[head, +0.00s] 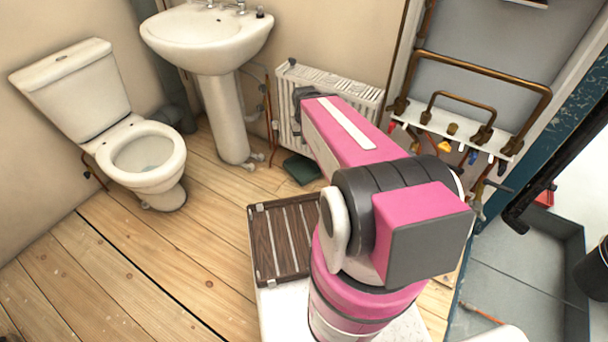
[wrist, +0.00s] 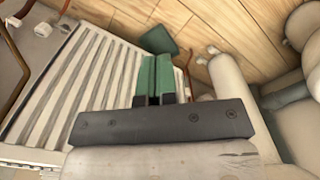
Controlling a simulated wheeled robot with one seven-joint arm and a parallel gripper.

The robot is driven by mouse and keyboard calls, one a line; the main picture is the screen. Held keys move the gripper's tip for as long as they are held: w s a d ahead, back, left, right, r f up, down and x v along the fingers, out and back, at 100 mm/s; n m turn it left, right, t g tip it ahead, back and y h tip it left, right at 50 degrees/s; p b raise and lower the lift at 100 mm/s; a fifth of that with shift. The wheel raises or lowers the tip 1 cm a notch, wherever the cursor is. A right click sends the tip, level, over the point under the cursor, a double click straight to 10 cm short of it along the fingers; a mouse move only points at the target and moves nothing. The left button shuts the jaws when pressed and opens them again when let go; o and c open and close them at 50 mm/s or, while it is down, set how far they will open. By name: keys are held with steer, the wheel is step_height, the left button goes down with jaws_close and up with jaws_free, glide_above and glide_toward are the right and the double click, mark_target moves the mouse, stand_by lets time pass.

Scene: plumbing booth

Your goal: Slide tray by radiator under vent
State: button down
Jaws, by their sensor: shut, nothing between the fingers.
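A small dark green tray (head: 301,169) lies on the wooden floor just in front of the white radiator (head: 335,84), partly hidden by my arm in the head view. In the wrist view, the tray (wrist: 158,40) shows beyond my fingertips, with floor around it. My gripper (wrist: 156,58) has green fingers that are shut and empty. It is in front of the radiator and points down toward the tray, apparently apart from it. In the head view my arm hides the fingers. I cannot make out a vent in either view.
The sink pedestal (head: 225,120) stands left of the tray, with a thin pipe between it and the radiator. A toilet (head: 140,150) is farther left. Copper pipes (head: 480,70) are at the right. A brown slatted panel (head: 283,238) lies nearer. Floor left of it is clear.

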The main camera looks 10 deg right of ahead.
steer(key=w+a+f+m+h, duration=0.1)
steer(key=w+f+m, duration=0.3)
steer(key=w+f, duration=0.5)
steer(key=w+a+f+m, duration=0.1)
steer(key=w+f+m, duration=0.4)
steer(key=f, duration=0.6)
steer(key=w+a+f+m, duration=0.1)
steer(key=w+f+m, duration=0.1)
steer(key=f, duration=0.7)
steer(key=w+a+f+m, duration=0.1)
steer(key=w+f+m, duration=0.2)
steer(key=f, duration=0.7)
steer(key=w+a+f+m+h, duration=0.1)
steer(key=w+a+f+m, duration=0.1)
steer(key=f, duration=0.8)
steer(key=shift+w+m, duration=0.5)
steer(key=shift+w, duration=0.55)
steer(key=shift+d+f, duration=0.1)
steer(key=shift+f, duration=0.1)
glide_above(305, 184)
steer(key=shift+w, duration=0.3)
steer(key=shift+d+f, duration=0.15)
steer(key=shift+d, duration=0.15)
steer(key=shift+a+f, duration=0.1)
steer(key=shift+f, duration=0.55)
